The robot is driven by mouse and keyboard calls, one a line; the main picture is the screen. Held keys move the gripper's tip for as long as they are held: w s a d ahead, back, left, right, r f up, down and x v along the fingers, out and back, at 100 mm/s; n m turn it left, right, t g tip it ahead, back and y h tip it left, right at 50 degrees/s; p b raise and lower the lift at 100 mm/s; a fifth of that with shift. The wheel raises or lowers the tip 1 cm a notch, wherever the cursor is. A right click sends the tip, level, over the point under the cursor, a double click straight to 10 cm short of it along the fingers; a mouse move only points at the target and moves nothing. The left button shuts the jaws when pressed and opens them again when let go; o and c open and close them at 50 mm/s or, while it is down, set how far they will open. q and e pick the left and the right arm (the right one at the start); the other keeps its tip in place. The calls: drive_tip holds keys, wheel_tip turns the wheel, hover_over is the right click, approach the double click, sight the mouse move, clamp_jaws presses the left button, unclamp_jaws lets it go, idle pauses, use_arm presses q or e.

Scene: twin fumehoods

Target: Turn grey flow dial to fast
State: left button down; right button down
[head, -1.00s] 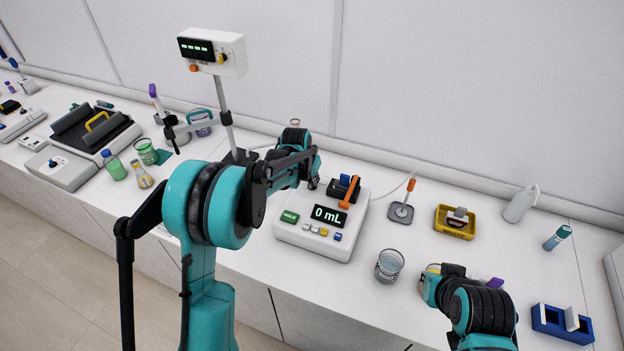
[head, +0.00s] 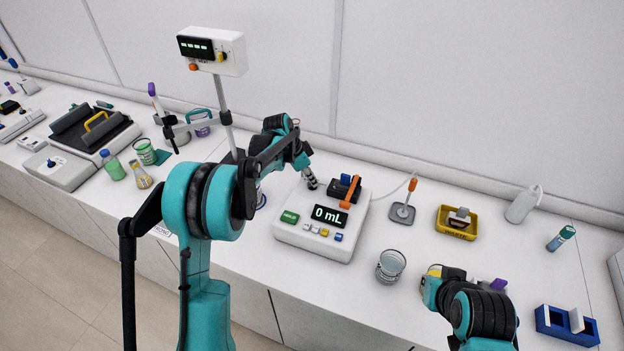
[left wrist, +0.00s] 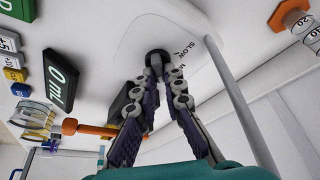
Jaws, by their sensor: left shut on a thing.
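The grey flow dial (left wrist: 157,58) is a small dark knob on top of the white dispenser (head: 310,243), with the printed word SLOW and part of another label beside it in the left wrist view. My left gripper (head: 311,183) reaches down to the back left of the dispenser. In the left wrist view its two fingers (left wrist: 158,70) close around the dial from both sides. In the head view the gripper hides the dial. The dispenser's display (head: 329,216) reads 0 mL. My right gripper (head: 432,284) is at the lower right, its fingers not clear.
An orange lever (head: 350,192) stands close to the right of my left gripper. A glass beaker (head: 390,266) stands right of the dispenser. A pole-mounted control box (head: 212,52) rises behind my left arm. A yellow waste tray (head: 455,222) is further right.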

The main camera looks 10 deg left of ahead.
use_arm(q)
drive_tip(key=shift+m, duration=0.5)
drive_tip(key=c, duration=1.6)
unclamp_jaws()
drive_tip(key=shift+r, duration=0.1)
drive_tip(key=v, duration=1.1)
drive_tip(key=shift+w+a+r, duration=0.15)
drive_tip(key=shift+a+r, duration=0.1)
drive_tip(key=shift+r, duration=0.15)
